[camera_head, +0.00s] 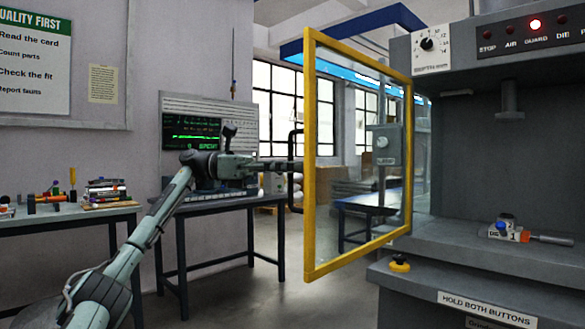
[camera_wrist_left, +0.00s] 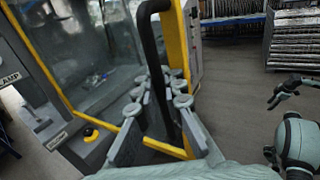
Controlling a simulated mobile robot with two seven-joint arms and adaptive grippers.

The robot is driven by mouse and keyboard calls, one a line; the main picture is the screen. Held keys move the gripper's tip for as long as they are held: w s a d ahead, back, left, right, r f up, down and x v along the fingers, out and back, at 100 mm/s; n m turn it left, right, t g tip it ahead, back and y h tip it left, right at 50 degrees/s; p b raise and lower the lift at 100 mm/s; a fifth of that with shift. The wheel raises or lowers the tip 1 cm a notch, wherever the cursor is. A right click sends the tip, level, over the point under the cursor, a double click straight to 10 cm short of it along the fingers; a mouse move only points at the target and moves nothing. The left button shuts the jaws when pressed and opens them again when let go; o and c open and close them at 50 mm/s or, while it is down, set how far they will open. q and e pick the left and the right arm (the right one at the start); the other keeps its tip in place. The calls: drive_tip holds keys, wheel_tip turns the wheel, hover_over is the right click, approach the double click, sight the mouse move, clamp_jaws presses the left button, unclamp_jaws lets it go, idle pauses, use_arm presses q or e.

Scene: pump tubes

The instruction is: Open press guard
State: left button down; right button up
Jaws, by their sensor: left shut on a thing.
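The press guard (camera_head: 309,200) is a clear panel in a yellow frame. It stands swung out from the press (camera_head: 440,240), its free edge toward the left, and the press's work space is exposed. A black bar handle (camera_head: 292,182) is on its free edge. My left gripper (camera_head: 287,166) is at the handle. In the left wrist view the gripper (camera_wrist_left: 158,100) is shut around the black handle (camera_wrist_left: 152,55), beside the yellow frame (camera_wrist_left: 178,45). A dark end of my other arm (camera_wrist_left: 285,92) shows at the right there; its jaw state is unclear.
A red lamp (camera_head: 536,24) is lit above the GUARD label. A small fixture with a blue knob (camera_head: 502,227) sits on the press bed.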

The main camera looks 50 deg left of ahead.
use_arm(q)
drive_tip(key=shift+f, duration=0.1)
drive_tip(key=c, duration=1.6)
unclamp_jaws()
drive_tip(key=shift+s, duration=0.1)
drive_tip(key=shift+v, duration=6.05)
